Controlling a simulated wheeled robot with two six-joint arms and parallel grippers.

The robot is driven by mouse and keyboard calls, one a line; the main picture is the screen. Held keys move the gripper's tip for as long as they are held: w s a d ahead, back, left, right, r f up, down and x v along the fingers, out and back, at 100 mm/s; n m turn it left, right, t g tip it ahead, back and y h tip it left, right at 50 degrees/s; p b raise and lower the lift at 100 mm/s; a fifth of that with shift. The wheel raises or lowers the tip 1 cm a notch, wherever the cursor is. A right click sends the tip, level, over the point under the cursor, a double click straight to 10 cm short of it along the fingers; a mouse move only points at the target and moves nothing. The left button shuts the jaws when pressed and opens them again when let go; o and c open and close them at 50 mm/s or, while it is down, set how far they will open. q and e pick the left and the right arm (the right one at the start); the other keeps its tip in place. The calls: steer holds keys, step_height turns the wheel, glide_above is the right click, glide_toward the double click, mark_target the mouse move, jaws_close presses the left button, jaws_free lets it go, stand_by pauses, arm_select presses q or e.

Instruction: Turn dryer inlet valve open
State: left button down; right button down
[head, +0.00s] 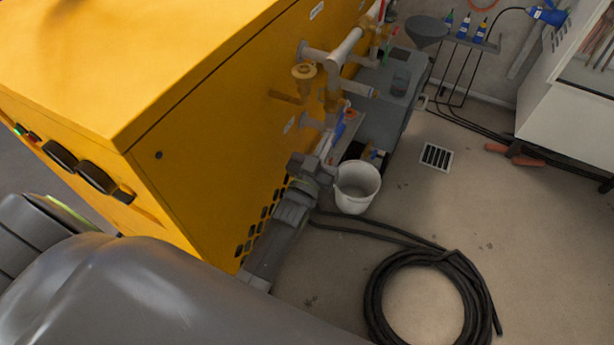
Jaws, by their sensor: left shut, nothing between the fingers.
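The yellow dryer cabinet (205,115) fills the left and middle of the head view. Pale pipes (345,48) with brass-coloured fittings (304,72) come out of its right side. A small blue part (346,107), perhaps a valve lever, shows among the lower pipework. I cannot tell for sure which fitting is the dryer inlet valve or how its handle stands. My left gripper (326,146) is at the lower pipework, shut and empty. Its wrist hides part of the fittings, and I cannot tell whether it touches them. My right gripper is not in view.
A white bucket (357,187) stands on the floor just right of my left wrist. A coiled black hose (430,300) lies at the lower right. A grey tank (395,75) stands behind the pipes. Open floor lies around the drain grate (436,157).

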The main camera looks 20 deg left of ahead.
arm_select(q)
steer(key=v, duration=1.5)
steer(key=shift+s+p, duration=0.3)
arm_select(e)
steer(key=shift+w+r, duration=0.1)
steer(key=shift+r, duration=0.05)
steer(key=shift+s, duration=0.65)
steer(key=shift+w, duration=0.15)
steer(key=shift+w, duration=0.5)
